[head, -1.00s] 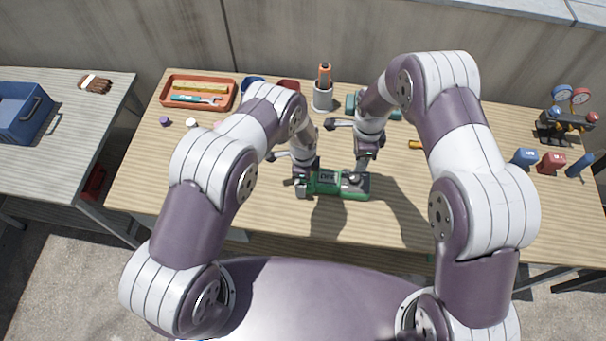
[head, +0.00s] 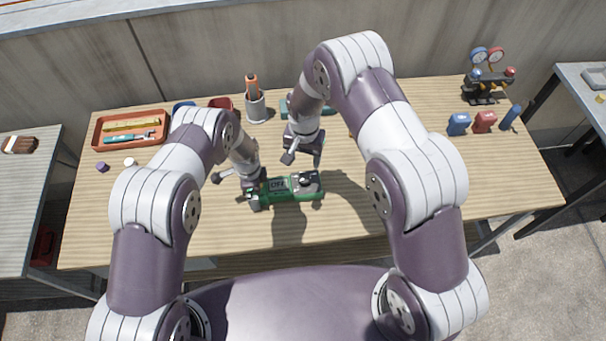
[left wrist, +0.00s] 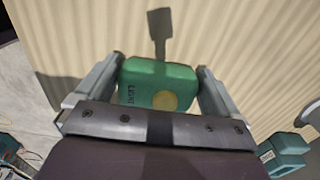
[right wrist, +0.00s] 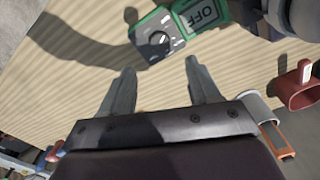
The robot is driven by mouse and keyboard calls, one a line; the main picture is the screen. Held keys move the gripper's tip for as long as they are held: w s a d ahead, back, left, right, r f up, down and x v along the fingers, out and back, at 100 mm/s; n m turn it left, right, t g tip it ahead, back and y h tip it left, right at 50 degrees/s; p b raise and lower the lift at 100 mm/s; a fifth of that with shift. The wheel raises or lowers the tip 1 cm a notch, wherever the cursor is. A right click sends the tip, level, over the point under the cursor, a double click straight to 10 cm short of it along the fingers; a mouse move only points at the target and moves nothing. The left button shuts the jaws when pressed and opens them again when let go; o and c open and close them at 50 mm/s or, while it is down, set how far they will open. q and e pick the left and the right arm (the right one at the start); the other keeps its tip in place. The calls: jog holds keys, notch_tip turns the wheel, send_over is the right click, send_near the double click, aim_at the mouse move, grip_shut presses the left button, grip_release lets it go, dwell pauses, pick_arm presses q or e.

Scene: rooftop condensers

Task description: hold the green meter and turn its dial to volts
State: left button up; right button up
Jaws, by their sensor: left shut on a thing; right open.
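The green meter (head: 287,189) lies on the wooden table in front of me. Its display reads OFF in the right wrist view (right wrist: 206,14). Its dark round dial (right wrist: 158,40) is on the right part of the meter in the head view; I cannot tell which mark it points at. My left gripper (head: 254,192) is shut on the meter's left end, which shows a LIGHT label and a yellow round spot between the fingers in the left wrist view (left wrist: 160,85). My right gripper (right wrist: 160,68) is open and empty, above and apart from the dial.
An orange tray (head: 100,141) with tools is at the left. A grey cup (head: 257,110) with an orange-handled tool stands behind the meter, beside a red cup (head: 221,103). Blue and red blocks (head: 484,122) and a gauge set (head: 488,85) are at the right. Table in front is clear.

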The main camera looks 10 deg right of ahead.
aim_at(304, 178)
notch_tip(304, 178, down, 10)
jog(key=shift+r, duration=0.25)
jog(key=shift+c, duration=0.2)
jog(key=c, duration=1)
